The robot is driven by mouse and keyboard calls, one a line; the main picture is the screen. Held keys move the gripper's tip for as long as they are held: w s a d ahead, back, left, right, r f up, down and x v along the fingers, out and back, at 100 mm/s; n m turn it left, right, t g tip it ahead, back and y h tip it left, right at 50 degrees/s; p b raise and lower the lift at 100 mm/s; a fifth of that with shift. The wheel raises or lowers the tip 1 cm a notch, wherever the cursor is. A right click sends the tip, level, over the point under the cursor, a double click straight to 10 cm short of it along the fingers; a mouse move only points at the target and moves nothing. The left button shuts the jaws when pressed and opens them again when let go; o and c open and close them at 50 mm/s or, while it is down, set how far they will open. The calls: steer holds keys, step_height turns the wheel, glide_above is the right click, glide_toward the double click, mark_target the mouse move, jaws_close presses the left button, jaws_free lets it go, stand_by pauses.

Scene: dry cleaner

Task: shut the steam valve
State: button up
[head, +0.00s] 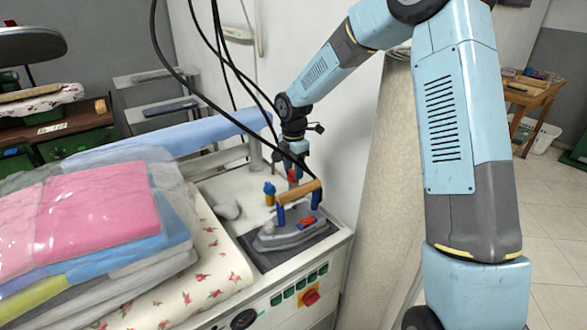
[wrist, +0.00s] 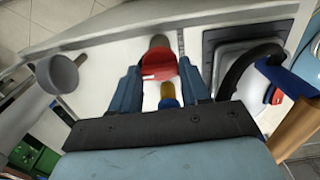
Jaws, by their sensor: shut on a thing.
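The steam valve has a red handle (wrist: 158,66), seen between my fingers in the wrist view. In the head view the red handle (head: 293,175) shows small, just under my gripper at the back of the white ironing unit. My gripper (wrist: 160,72) points down at the valve, its two blue fingers apart on either side of the handle and shut on it. A grey stem end shows beyond the red part. The exact finger contact and the valve's lower part are hidden.
An iron (head: 288,232) with a wooden handle sits on a dark pad right by the valve. A small yellow and blue bottle (head: 269,193) stands close to it. Folded, wrapped clothes (head: 105,215) cover the left side. A red knob (head: 310,298) is on the front panel. Black cables hang behind.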

steer(key=shift+w+d, duration=0.1)
steer(key=shift+d, duration=0.05)
steer(key=o, duration=1.1)
steer(key=shift+c, duration=0.2)
step_height(320, 180, up, 14)
steer(key=shift+f, duration=0.15)
